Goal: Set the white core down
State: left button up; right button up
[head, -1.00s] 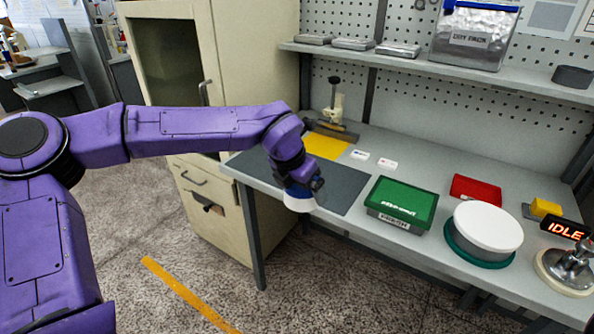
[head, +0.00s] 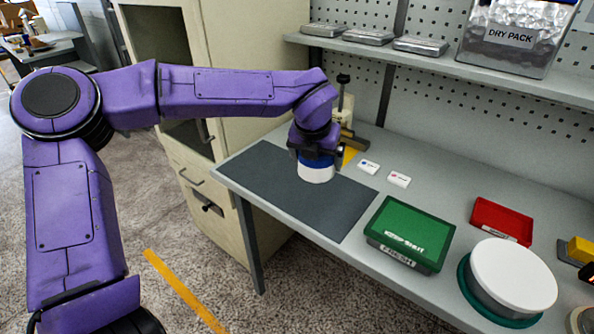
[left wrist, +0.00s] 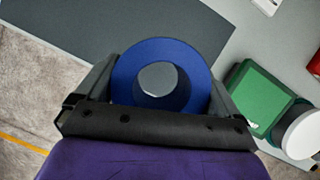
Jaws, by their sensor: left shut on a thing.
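The white core (head: 317,173) is a short upright cylinder with a blue upper part. In the left wrist view its blue ring-shaped top (left wrist: 126,72) shows with a round hole in the middle. My left gripper (head: 317,154) is shut on it from above, one finger on each side. The core is over the dark grey mat (head: 265,190), toward its right rear part. I cannot tell whether its base touches the mat. My right gripper is not in view.
A green box (head: 410,234) marked FRESH stands right of the mat, then a white round lid (head: 513,272) and a red tray (head: 502,220). Two small white cards (head: 399,179) lie behind. A clamp-like tool (head: 343,105) stands behind the gripper. The mat's left and front are clear.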

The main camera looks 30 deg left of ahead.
pick_arm(q)
jog(key=w+a+f+p, duration=0.1)
jog(key=a+f, duration=0.1)
jog(key=a, duration=0.1)
jog(key=w+a+f+p, duration=0.1)
jog(key=w+a+f, duration=0.1)
jog(key=a+f, duration=0.1)
jog(key=w+a+f+p, duration=0.1)
jog(key=w+a+f, duration=0.1)
jog(key=a+f, duration=0.1)
jog(key=shift+w+a+f, duration=0.1)
jog(key=shift+a+f, duration=0.05)
jog(key=shift+a, duration=0.45)
notch_tip(320, 180, down, 4)
jog(key=shift+w+a+r+p, duration=0.15)
jog(key=shift+r+p, duration=0.05)
jog(key=shift+p, duration=0.15)
